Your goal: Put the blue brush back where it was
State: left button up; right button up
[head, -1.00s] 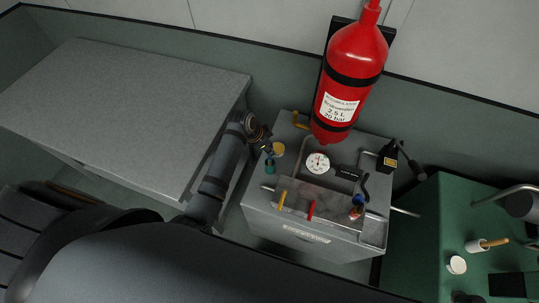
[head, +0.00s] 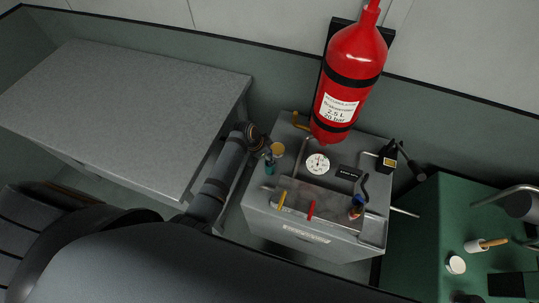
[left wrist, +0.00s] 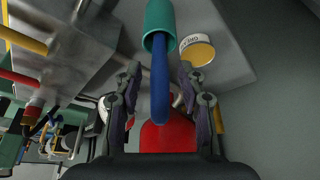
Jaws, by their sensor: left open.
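The blue brush (left wrist: 160,80) stands in a small teal cup (left wrist: 160,22), its blue handle sticking out between the fingers of my left gripper (left wrist: 160,72). The fingers are apart, with a gap on each side of the handle. In the head view the teal cup (head: 270,168) is at the left edge of the grey console, just below my left gripper (head: 268,150). The brush is small and hard to make out there. My right gripper is not in view.
Beside the cup is a yellow-topped tin (head: 277,149). The grey console (head: 320,243) carries a gauge (head: 318,163), yellow lever (head: 282,199) and red lever (head: 311,210). A red cylinder (head: 350,75) rises behind. A bare grey table (head: 120,110) is left, a green bench (head: 420,220) right.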

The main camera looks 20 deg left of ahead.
pick_arm(q)
jog(key=shift+r, duration=0.1)
jog(key=shift+s+a+r, duration=0.1)
jog(key=shift+r, duration=0.15)
jog(key=v, duration=1.1)
jog(key=shift+r+b, duration=0.2)
jog(key=shift+b, duration=0.1)
